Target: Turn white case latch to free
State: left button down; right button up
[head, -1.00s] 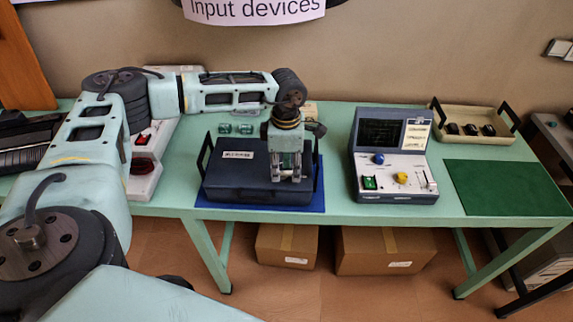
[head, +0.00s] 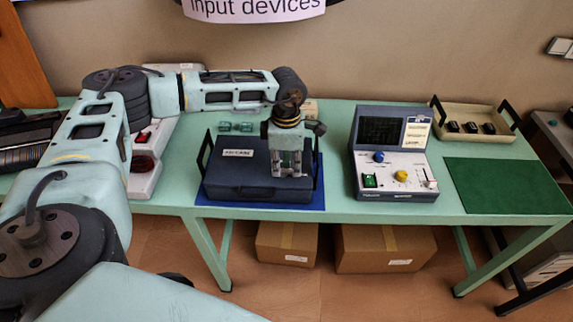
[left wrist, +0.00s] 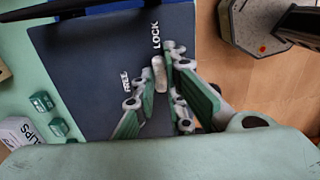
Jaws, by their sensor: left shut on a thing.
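The dark case (head: 228,180) lies closed on a blue mat on the green table in the head view. In the left wrist view its dark lid (left wrist: 95,75) fills the middle, with white FREE and LOCK labels. The small white latch (left wrist: 159,72) points at the LOCK label, away from FREE. My left gripper (head: 290,172) reaches down onto the right part of the lid. In the left wrist view its fingers (left wrist: 160,92) are either side of the latch and shut on it; they hide part of it. My right gripper is in neither view.
The blue mat (head: 314,202) shows around the case. A console (head: 395,155) with coloured knobs stands to the right, then a green mat (head: 505,187) with nothing on it. A beige tray (head: 467,141) stands behind it. Small green blocks (head: 236,127) lie behind the case.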

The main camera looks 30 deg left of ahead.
pick_arm(q)
jog(key=shift+n, duration=0.3)
jog(key=n+b, duration=0.1)
jog(key=n, duration=0.3)
jog(key=shift+w+a+f+b, duration=0.1)
jog(key=shift+w+a+b, duration=0.1)
jog(key=shift+b, duration=0.2)
jog(key=n, duration=0.1)
jog(key=n+b, duration=0.1)
jog(key=n, duration=0.3)
jog(key=shift+w+a+b, duration=0.1)
jog(key=shift+a+b, duration=0.15)
jog(key=shift+b, duration=0.05)
jog(key=n, duration=0.4)
jog(key=shift+a+b, duration=0.2)
jog(key=shift+b, duration=0.1)
jog(key=n, duration=0.4)
jog(key=shift+a, duration=0.2)
jog(key=shift+n, duration=0.3)
jog(key=c, duration=1.8)
grip_release()
